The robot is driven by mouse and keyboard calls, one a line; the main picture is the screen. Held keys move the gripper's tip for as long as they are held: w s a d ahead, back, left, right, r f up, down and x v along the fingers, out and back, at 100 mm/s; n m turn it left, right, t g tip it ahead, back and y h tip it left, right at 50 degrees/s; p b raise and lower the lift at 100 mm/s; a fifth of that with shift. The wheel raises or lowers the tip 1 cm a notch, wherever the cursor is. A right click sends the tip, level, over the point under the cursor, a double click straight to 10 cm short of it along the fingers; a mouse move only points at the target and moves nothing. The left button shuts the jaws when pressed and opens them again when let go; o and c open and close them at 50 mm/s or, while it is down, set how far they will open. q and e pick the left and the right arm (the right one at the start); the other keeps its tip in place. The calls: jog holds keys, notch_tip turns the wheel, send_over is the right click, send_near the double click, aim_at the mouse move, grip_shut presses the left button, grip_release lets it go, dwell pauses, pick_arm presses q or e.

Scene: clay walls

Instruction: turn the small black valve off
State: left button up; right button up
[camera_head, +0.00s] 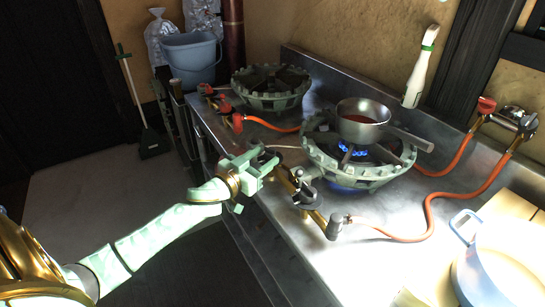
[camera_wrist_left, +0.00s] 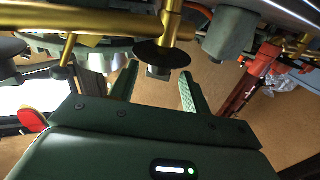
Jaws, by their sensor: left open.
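A brass gas pipe with black valve parts runs along the front of the near burner. A small black valve (camera_head: 306,195) sits on this pipe, right of my left gripper (camera_head: 272,164). In the left wrist view, my left gripper (camera_wrist_left: 160,88) is open and empty. A dark round disc (camera_wrist_left: 162,55) on a brass stem is ahead, between the fingertips in the picture and apparently not gripped. I cannot tell for sure which valve part it is. The near burner (camera_head: 345,178) has a blue flame. My right gripper is not in view.
A saucepan (camera_head: 362,121) sits on the near burner, its handle pointing right. Orange hoses (camera_head: 430,205) cross the steel counter. A second burner (camera_head: 270,88) stands behind, and a blue pot (camera_head: 490,275) at the front right. A white bottle (camera_head: 418,78) stands at the back.

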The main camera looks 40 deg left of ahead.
aim_at(267, 155)
pick_arm(q)
jog(key=w, duration=0.3)
jog(key=shift+w+d+b, duration=0.1)
jog(key=shift+w+b, duration=0.15)
jog(key=shift+b, duration=0.15)
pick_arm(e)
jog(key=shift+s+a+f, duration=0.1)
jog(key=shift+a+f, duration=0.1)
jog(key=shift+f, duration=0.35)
pick_arm(q)
jog(key=shift+c, duration=0.3)
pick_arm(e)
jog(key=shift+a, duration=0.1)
pick_arm(q)
jog(key=c, duration=0.8)
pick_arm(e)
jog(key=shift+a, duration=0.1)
